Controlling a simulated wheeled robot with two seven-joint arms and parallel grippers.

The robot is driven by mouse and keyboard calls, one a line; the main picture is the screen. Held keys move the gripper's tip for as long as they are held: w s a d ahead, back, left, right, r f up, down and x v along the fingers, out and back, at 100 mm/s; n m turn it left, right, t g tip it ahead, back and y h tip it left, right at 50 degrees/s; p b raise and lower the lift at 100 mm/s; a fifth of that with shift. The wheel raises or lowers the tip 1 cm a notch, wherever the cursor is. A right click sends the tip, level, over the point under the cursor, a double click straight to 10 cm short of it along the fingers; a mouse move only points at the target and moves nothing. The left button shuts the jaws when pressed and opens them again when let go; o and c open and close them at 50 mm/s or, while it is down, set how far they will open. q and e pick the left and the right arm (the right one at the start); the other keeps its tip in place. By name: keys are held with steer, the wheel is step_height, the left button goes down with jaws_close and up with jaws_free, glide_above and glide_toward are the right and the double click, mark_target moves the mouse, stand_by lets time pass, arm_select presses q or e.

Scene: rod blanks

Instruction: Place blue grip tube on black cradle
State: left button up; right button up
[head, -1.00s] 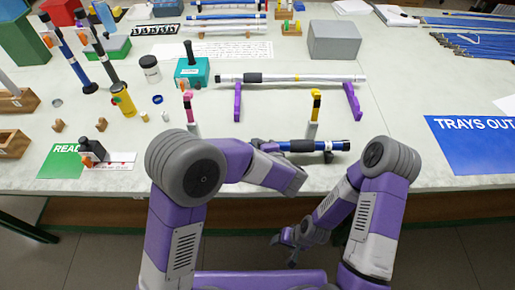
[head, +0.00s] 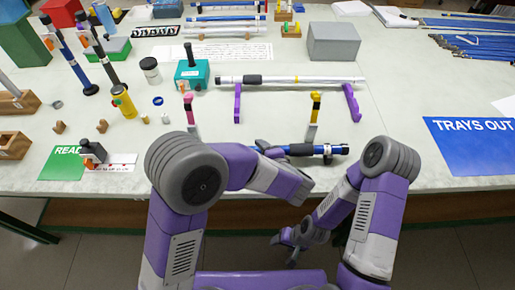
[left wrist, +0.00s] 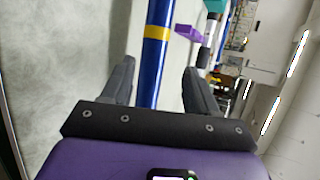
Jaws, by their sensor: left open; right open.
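The blue grip tube (head: 318,149), with a black grip section and a black end, lies across the table near its front edge. A small dark support (head: 328,158), perhaps the black cradle, shows beneath its right part. My left gripper (head: 268,151) is at the tube's left part, which my arm partly hides. In the left wrist view a blue tube (left wrist: 152,65) with a yellow band runs between the open, spread fingers (left wrist: 155,85); I cannot see either finger touching it. My right gripper (head: 289,246) is open and empty, low in front of the table.
A silver tube (head: 290,79) rests on two purple supports (head: 238,104) behind. Pink-topped (head: 188,110) and yellow-topped (head: 315,107) posts stand nearby. A teal box (head: 191,75) and yellow bottle (head: 124,102) are left. The table between the tube and the blue sign (head: 475,145) is mostly clear.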

arm_select(q)
steer(key=p+v, duration=0.1)
steer(key=v, duration=0.8)
arm_select(e)
steer(key=shift+r, duration=0.7)
arm_select(q)
steer(key=shift+f, duration=0.15)
arm_select(e)
steer(key=shift+s, duration=0.1)
